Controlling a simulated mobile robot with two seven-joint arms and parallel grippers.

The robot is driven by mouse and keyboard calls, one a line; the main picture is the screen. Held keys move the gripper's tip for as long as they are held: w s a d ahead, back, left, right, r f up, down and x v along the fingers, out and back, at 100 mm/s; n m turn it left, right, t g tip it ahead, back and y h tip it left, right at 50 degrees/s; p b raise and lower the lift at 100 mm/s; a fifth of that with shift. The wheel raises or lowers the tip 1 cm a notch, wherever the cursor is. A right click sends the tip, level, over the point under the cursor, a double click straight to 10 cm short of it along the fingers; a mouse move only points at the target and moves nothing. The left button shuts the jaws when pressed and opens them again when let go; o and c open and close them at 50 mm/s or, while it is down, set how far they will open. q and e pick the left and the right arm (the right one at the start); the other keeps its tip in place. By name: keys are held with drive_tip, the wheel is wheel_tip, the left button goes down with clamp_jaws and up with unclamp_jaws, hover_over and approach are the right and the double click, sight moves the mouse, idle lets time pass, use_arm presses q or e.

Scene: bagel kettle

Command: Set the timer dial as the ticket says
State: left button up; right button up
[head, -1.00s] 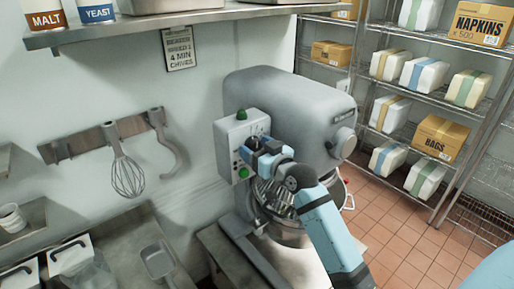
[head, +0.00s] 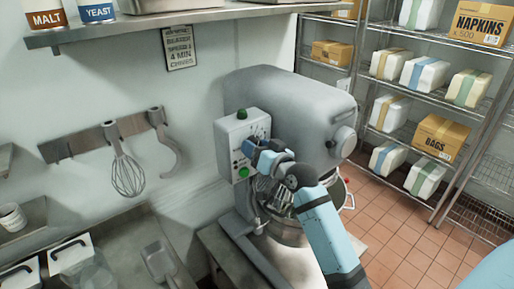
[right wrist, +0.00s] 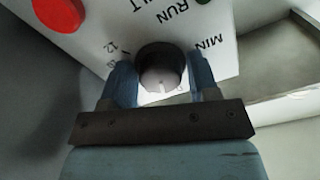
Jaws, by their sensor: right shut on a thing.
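The timer dial (right wrist: 160,62) is a dark round knob with a paler face on the white control box (head: 236,132) of the mixer. My right gripper (right wrist: 160,85) is shut on it, one blue finger on each side. In the head view the gripper (head: 262,160) hides the dial. In the right wrist view "MIN" and "12" show beside the dial. Most of the scale is hidden, so I cannot tell the setting. My left gripper is not in view.
The grey mixer (head: 285,95) stands behind my right arm, its bowl (head: 285,237) below the gripper. A red button (right wrist: 60,12) and a green one (right wrist: 202,1) are on the box. A whisk (head: 127,175) and hook (head: 168,155) hang at left.

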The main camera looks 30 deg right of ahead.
drive_tip(key=shift+m, duration=2.7)
drive_tip(key=o, duration=0.7)
drive_tip(key=shift+o, duration=0.2)
